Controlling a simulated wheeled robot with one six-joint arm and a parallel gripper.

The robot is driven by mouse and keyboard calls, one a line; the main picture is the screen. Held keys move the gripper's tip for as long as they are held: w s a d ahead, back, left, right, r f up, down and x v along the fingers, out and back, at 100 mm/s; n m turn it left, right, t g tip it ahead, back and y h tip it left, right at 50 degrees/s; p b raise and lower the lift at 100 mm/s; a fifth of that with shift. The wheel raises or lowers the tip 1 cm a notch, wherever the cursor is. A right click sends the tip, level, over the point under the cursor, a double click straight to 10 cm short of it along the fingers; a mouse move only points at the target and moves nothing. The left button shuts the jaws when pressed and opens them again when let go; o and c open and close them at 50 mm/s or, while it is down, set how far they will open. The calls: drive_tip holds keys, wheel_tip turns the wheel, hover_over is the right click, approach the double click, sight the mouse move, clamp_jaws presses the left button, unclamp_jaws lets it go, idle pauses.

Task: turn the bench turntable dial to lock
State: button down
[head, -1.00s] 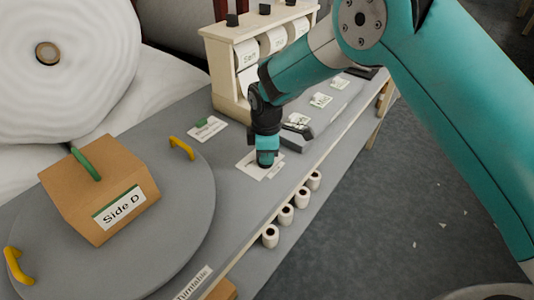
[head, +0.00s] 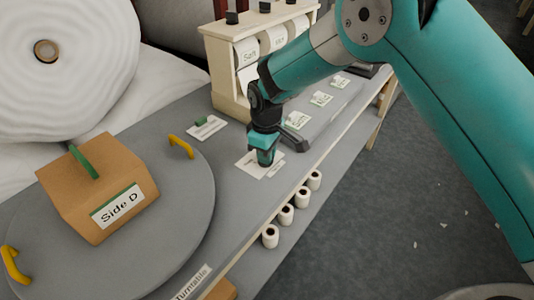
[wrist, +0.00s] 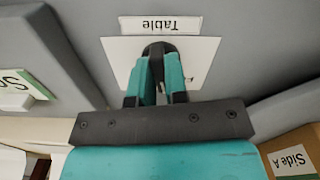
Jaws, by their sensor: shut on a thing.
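The turntable dial (wrist: 158,48) shows in the wrist view as a dark knob between my fingers, on a white plate (wrist: 204,52) with a "Table" label (wrist: 161,26) beside it. My gripper (wrist: 160,75) is shut on the dial. In the head view my gripper (head: 265,158) points down onto the same plate (head: 247,165), hiding the dial; which mark the dial points to cannot be read. The round grey turntable (head: 190,225) lies to the left, bearing a cardboard box (head: 80,195) whose label reads "Side D".
A wooden roll rack (head: 228,75) stands behind the gripper. Labelled cards (head: 320,98) lie along the bench to the right. Small white rolls (head: 286,215) line the bench's front side. Yellow handles (head: 181,147) stand on the turntable.

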drive_tip(key=m, duration=0.5)
drive_tip(key=shift+m, duration=0.3)
drive_tip(key=shift+s+a+m+b, duration=0.15)
drive_tip(key=shift+m+b, duration=0.2)
drive_tip(key=shift+m, duration=1.85)
drive_tip(key=c, duration=1.1)
unclamp_jaws()
drive_tip(key=shift+c, duration=0.2)
drive_tip(key=shift+r, duration=0.15)
wheel_tip(320, 180, up, 17)
drive_tip(key=b, duration=0.1)
drive_tip(key=shift+b, duration=0.35)
drive_tip(key=shift+r, duration=0.1)
